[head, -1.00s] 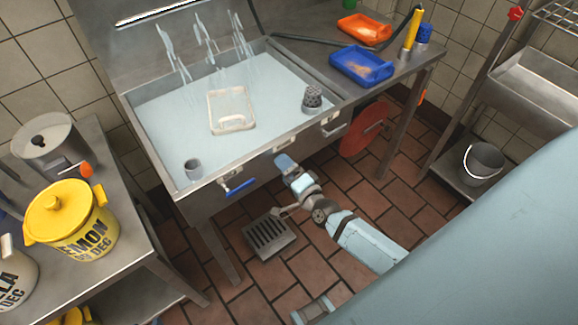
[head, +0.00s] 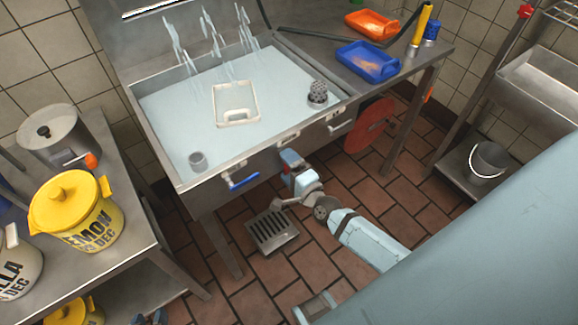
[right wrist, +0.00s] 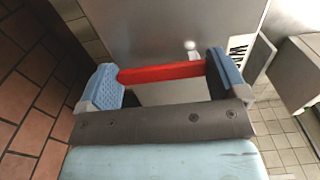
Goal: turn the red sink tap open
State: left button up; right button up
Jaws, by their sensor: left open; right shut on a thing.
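The red sink tap lever (right wrist: 160,73) shows in the right wrist view as a red bar across the gap between my fingers, in front of a grey metal panel. My right gripper (right wrist: 165,80) is shut on it, with a blue finger at each end of the bar's visible length. In the head view my right gripper (head: 291,158) is at the sink's front edge, right of a blue lever (head: 244,183); the red lever is mostly hidden there. The sink (head: 160,118) holds water.
A yellow pot (head: 70,200) stands on the left table. A floor drain (head: 271,231) lies below the sink, and a bucket (head: 488,160) stands at right.

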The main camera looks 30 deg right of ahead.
jog(key=o, duration=1)
jog(key=shift+c, duration=0.2)
jog(key=s+d, duration=0.1)
jog(key=s, duration=1.2)
jog(key=shift+s, duration=0.35)
jog(key=shift+s, duration=0.1)
